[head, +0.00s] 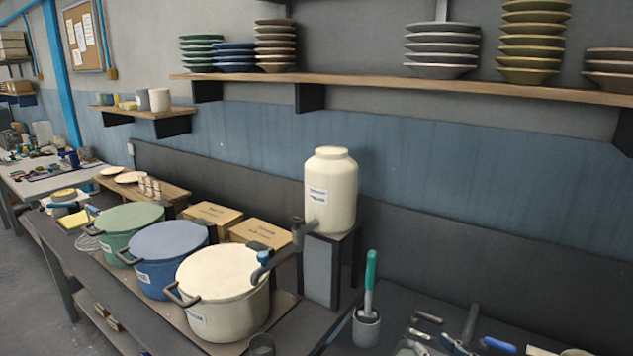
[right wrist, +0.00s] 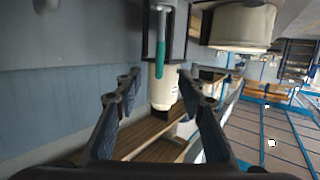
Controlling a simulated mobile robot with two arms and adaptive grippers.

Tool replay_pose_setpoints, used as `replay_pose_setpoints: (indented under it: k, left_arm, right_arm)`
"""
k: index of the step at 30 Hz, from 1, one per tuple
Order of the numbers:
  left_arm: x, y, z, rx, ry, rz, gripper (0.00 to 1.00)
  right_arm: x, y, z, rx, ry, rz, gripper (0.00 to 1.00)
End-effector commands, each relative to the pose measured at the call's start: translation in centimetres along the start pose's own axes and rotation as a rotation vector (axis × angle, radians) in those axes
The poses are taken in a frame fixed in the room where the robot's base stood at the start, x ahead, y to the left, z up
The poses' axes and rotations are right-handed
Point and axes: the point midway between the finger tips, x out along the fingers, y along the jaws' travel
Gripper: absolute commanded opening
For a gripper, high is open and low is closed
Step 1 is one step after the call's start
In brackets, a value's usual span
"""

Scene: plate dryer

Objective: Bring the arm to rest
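My right gripper (right wrist: 161,85) shows in the right wrist view with its two dark fingers spread wide. No object is between the fingers. In front of it, seen upside down, are a green-handled tool (right wrist: 160,60) and the cream jar (right wrist: 162,92). In the head view the tool (head: 370,270) stands upright in a grey cup (head: 366,328). I cannot clearly pick out the right gripper among the dark shapes at the bottom right there. My left gripper is in neither view.
Lidded green (head: 130,222), blue (head: 168,250) and cream (head: 222,285) pots stand in a row on the counter. The cream jar (head: 330,190) stands on a raised stand behind. Loose tools (head: 498,345) lie at bottom right. A wall shelf (head: 400,85) holds plate stacks.

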Motion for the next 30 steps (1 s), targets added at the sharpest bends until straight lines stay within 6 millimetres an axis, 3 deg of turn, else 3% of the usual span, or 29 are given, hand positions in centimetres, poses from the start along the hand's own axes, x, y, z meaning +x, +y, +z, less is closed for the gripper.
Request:
replay_pose_setpoints:
  k: [8,11,15,21,27,30]
  left_arm:
    - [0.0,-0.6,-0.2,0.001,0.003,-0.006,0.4]
    - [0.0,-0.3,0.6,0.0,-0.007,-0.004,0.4]
    - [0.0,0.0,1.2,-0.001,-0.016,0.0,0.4]
    - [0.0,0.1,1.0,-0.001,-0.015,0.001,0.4]
    - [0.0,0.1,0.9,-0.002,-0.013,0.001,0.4]
    - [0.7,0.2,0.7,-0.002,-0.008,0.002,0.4]
  right_arm:
    - [-2.5,-2.5,7.9,0.01,-0.247,0.067,0.36]
    - [-4.8,-4.0,11.9,0.017,-0.392,0.096,0.36]
    - [-9.5,-6.4,17.3,0.028,-0.62,0.129,0.36]
    - [-15.7,-9.1,21.7,0.053,-0.87,0.143,0.36]
    - [-21.4,-11.7,24.1,0.088,-1.073,0.136,0.36]
    - [-20.4,-11.6,27.2,0.083,-1.094,0.134,0.36]
